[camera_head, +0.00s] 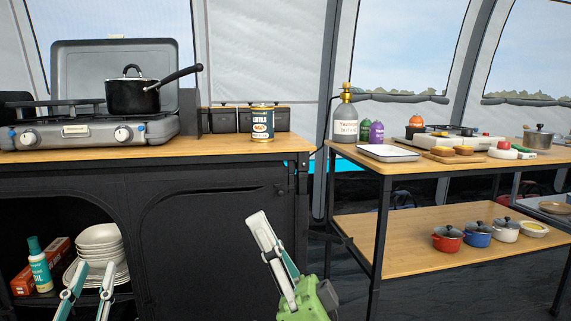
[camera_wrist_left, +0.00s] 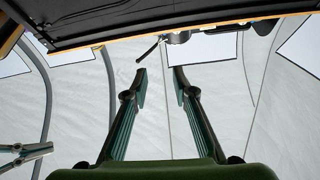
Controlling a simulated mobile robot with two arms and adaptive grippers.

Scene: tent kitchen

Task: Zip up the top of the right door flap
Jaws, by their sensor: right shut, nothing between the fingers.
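The right door flap (camera_head: 215,245) is a dark fabric panel on the front of the kitchen cabinet. An arched seam (camera_head: 190,191) runs along its top, with a small light detail (camera_head: 281,188), perhaps the zip pull, near the right corner. Whether the top seam is fully closed is hard to tell. My right gripper (camera_head: 262,222) is shut and empty, in front of the cabinet's lower right part and below the seam. My left gripper (camera_head: 89,284) is open and empty in front of the open left compartment; its spread fingers also show in the left wrist view (camera_wrist_left: 160,75).
The left compartment holds a stack of white bowls (camera_head: 98,243), a green bottle (camera_head: 39,265) and a red box (camera_head: 58,256). A stove with a black pot (camera_head: 132,96) and a can (camera_head: 262,123) stand on top. A two-level table (camera_head: 430,232) stands right, past a gap.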

